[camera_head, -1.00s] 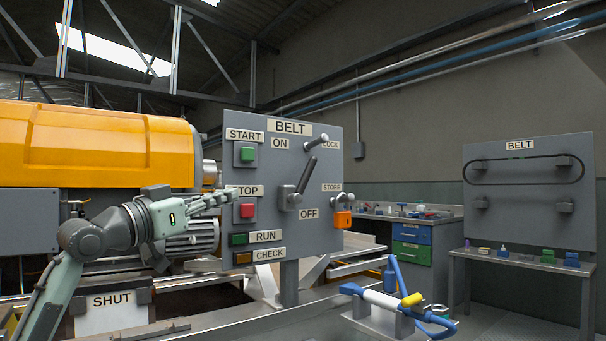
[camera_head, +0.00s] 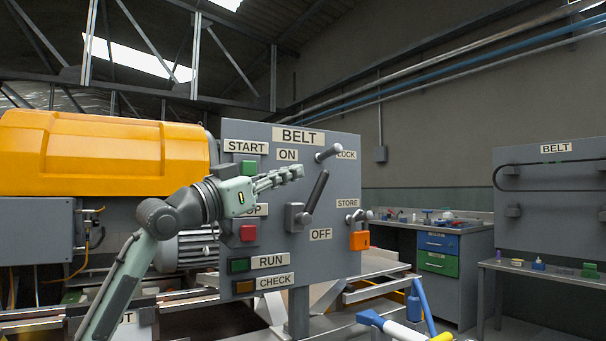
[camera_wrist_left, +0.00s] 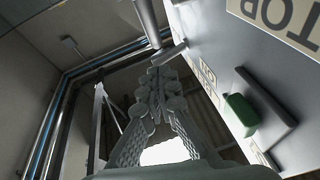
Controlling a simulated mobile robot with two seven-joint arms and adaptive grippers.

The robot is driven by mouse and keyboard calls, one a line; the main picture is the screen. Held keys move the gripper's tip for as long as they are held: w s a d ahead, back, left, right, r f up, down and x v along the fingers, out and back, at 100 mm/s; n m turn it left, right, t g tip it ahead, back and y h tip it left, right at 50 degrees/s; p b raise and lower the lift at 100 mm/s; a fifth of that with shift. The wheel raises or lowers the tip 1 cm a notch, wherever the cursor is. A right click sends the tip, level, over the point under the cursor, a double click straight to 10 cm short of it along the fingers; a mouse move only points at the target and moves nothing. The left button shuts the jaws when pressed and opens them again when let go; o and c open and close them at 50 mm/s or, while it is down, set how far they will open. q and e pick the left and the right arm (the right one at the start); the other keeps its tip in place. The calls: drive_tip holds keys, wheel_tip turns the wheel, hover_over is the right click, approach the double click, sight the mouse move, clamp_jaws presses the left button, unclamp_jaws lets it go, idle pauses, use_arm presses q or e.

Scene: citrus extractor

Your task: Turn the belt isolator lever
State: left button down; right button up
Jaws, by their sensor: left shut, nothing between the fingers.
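The belt isolator lever (camera_head: 316,194) is a dark handle on a grey pivot block on the upright grey BELT panel (camera_head: 342,280). It slants up and to the right, between the ON label (camera_head: 287,155) and the peg by LOCK. My left gripper (camera_head: 299,172) is shut and empty, its fingers pointing right, just left of the lever's upper end. I cannot tell whether they touch. In the left wrist view its shut fingers (camera_wrist_left: 160,66) are near a grey rod (camera_wrist_left: 147,22); I cannot tell whether this is the lever. My right gripper is in neither view.
A peg (camera_head: 328,153) sticks out by the LOCK label. An orange padlock (camera_head: 359,240) hangs at the STORE peg. The green start button (camera_head: 249,168) and red stop button (camera_head: 248,233) flank my left gripper. Blue and white pipework (camera_head: 392,327) lies low in front.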

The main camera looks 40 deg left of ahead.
sight(319, 179)
use_arm(q)
drive_tip(key=shift+w+d+f, duration=0.15)
drive_tip(key=shift+w+f, duration=0.35)
drive_tip(key=shift+w, duration=0.4)
drive_tip(key=shift+w+d+f, duration=0.1)
drive_tip(key=shift+w+f, duration=0.4)
drive_tip(key=shift+w, duration=0.35)
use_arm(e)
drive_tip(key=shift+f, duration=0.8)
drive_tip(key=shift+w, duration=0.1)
use_arm(q)
drive_tip(key=shift+w+d+r, duration=0.1)
drive_tip(key=shift+w, duration=0.05)
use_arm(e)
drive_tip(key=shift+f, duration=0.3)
